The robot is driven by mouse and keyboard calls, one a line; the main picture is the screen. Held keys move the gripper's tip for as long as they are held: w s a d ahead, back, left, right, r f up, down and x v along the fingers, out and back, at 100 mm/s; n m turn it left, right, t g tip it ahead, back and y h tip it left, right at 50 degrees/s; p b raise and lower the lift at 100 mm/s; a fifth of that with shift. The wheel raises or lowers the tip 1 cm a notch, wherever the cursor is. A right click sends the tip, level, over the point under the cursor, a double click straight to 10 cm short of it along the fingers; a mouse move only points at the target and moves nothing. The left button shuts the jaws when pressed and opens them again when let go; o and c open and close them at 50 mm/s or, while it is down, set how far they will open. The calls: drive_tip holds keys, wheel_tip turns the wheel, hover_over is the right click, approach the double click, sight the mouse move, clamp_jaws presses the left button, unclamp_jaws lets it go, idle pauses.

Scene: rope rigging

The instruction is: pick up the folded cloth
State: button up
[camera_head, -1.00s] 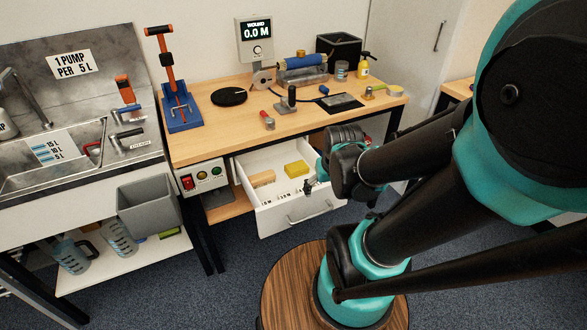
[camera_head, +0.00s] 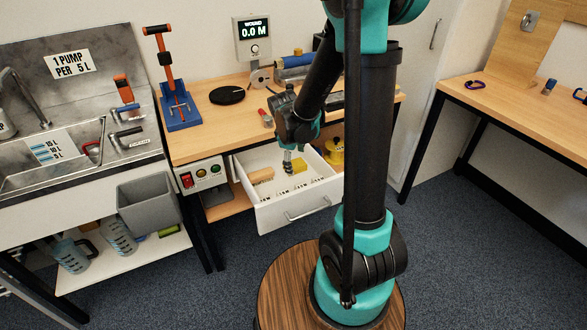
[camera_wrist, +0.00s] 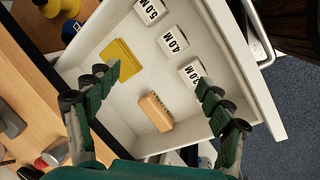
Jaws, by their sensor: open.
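The folded cloth (camera_head: 299,166) is a small yellow rectangle lying in the open white drawer (camera_head: 275,218). In the wrist view the cloth (camera_wrist: 121,62) lies flat near the drawer's wall, close to the left finger. My gripper (camera_head: 288,165) points down over the drawer and partly covers the cloth in the head view. In the wrist view my gripper (camera_wrist: 157,82) is open, its fingers wide apart with nothing between the tips. A tan wooden block or brush (camera_wrist: 155,112) lies in the drawer beside the cloth, also seen in the head view (camera_head: 262,175).
White tags (camera_wrist: 174,40) marked in metres lie along one side of the drawer. The workbench (camera_head: 222,127) is above the drawer, with a blue-and-orange tool (camera_head: 178,105) and a black disc (camera_head: 226,95). A yellow spool (camera_head: 335,150) is right of the drawer.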

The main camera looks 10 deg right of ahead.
sight(294, 164)
drive_tip(key=w+a+f+n, duration=0.2)
drive_tip(key=w+f, duration=0.1)
drive_tip(key=w+a+f+n+h, duration=0.1)
drive_tip(key=w+a+f+n, duration=0.2)
drive_tip(key=w+a+f+n+h, duration=0.1)
drive_tip(key=w+a+f+n, duration=0.1)
drive_tip(key=w+a+f, duration=0.1)
drive_tip(key=shift+a+f+n, duration=0.1)
drive_tip(key=shift+f+n, duration=0.2)
drive_tip(key=shift+n, duration=0.1)
drive_tip(key=shift+w+a+f+n+g, duration=0.2)
drive_tip(key=shift+a+f+n, duration=0.15)
drive_tip(key=shift+a+f, duration=0.15)
drive_tip(key=shift+w+a+f+n+g, duration=0.1)
drive_tip(key=shift+w+a+f+n, duration=0.1)
drive_tip(key=shift+a+f+n, duration=0.3)
drive_tip(key=shift+f, duration=0.2)
drive_tip(key=shift+w+d+f, duration=0.1)
